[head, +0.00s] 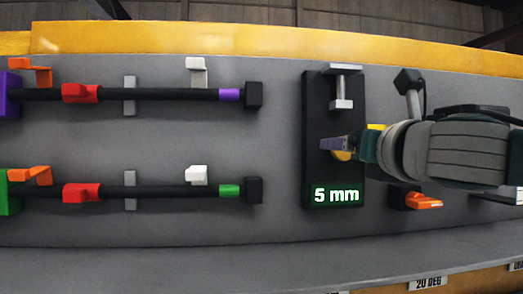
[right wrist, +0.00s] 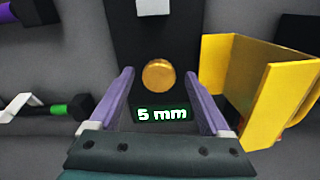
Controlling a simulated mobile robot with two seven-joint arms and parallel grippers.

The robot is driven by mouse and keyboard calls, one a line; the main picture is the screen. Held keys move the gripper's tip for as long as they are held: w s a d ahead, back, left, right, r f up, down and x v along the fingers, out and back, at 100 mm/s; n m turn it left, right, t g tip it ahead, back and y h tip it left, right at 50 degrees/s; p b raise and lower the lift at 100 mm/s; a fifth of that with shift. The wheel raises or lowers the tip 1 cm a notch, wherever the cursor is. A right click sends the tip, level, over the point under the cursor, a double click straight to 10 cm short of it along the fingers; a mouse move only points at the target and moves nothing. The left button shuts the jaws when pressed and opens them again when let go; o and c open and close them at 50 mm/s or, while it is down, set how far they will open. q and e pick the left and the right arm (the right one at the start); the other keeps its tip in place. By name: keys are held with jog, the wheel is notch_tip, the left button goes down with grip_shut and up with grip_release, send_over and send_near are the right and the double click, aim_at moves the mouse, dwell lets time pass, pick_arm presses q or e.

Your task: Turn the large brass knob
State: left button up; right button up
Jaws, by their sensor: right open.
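The round brass knob (right wrist: 160,75) is on a black panel (right wrist: 151,30). In the right wrist view it lies in line with the gap between my right gripper's (right wrist: 160,72) purple fingers, with clear space on both sides. The gripper is open and holds nothing. In the head view my right gripper (head: 336,143) reaches in from the right in front of the panel and hides most of the knob (head: 342,156). A green "5 mm" display (head: 337,195) glows below the knob. How far the fingertips are from the knob is unclear. My left gripper is not in view.
A yellow bracket (right wrist: 253,90) stands close to the right of my right gripper. A metal clamp-like part (head: 343,88) is on the panel above. Two black rods (head: 150,94) with red, orange and white parts are at left. The grey wall between rods and panel is free.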

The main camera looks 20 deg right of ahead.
jog(key=shift+w, duration=0.1)
grip_shut()
dwell(0.7)
